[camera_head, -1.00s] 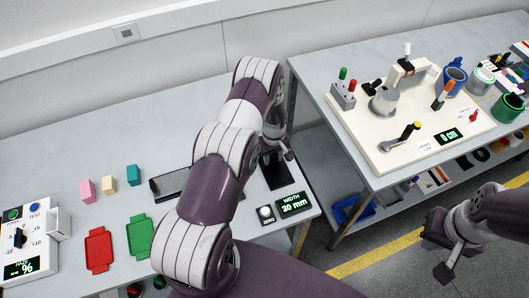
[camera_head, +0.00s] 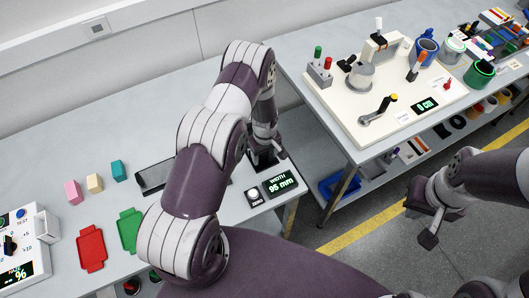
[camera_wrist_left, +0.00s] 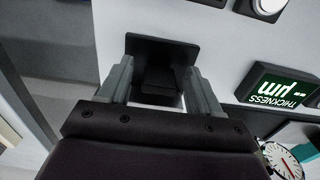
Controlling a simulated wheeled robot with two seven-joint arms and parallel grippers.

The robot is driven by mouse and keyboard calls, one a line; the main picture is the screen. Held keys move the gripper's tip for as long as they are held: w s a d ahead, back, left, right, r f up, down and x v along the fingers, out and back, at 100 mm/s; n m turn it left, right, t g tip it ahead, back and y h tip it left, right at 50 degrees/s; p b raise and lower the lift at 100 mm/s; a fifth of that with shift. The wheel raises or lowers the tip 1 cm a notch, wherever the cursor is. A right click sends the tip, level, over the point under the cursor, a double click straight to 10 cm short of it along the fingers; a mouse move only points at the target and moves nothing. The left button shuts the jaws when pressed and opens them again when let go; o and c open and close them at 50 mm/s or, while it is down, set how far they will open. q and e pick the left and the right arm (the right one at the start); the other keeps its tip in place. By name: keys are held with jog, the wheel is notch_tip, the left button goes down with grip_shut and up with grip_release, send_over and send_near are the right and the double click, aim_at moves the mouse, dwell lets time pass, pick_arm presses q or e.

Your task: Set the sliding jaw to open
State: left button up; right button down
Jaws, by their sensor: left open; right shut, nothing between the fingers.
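The black sliding jaw (camera_wrist_left: 162,46) shows in the left wrist view between and just beyond my left fingertips. In the head view a dark part of it (camera_head: 262,158) shows beneath my left gripper, mostly hidden by it. My left gripper (camera_head: 268,151) is open; its grey fingers (camera_wrist_left: 162,84) stand either side of the black block in the wrist view, and contact cannot be told. The width display (camera_head: 282,183) reads 95 mm. My right gripper (camera_head: 430,232) is shut and empty, over the floor at the right.
A white button box (camera_head: 254,196) stands beside the width display. A dark slab (camera_head: 155,176), red tray (camera_head: 91,248) and green tray (camera_head: 130,230) lie on the left bench. A thickness display (camera_wrist_left: 282,86) shows in the wrist view. A second bench holds a white board (camera_head: 350,115).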

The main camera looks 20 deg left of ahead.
aim_at(265, 154)
pick_arm(q)
jog(key=shift+r, duration=0.1)
notch_tip(265, 154, up, 12)
jog(key=b, duration=0.4)
jog(key=shift+r, duration=0.25)
